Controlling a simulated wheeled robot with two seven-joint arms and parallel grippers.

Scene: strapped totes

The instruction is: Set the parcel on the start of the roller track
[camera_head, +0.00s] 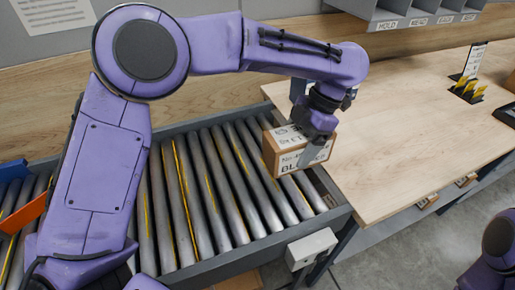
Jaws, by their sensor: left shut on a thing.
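The parcel (273,158) is a small brown box with white printed labels. My left gripper (313,150) comes down from above and is shut on it. The parcel shows over the right end of the roller track (221,180), beside the wooden table's left edge. I cannot tell whether its underside touches the rollers. The roller track has grey metal rollers with yellow marks in a dark grey frame, and my left arm hides part of it. My right gripper is not in view; only a purple part of my right arm shows at the lower right edge.
The wooden table (420,130) right of the track has a large clear top. A grey labelled sorter (405,12) stands at its back, and a dark holder with yellow items (468,90) at the right. A white box (311,248) is fixed at the track's front corner. Orange (25,213) and blue pieces lie far left.

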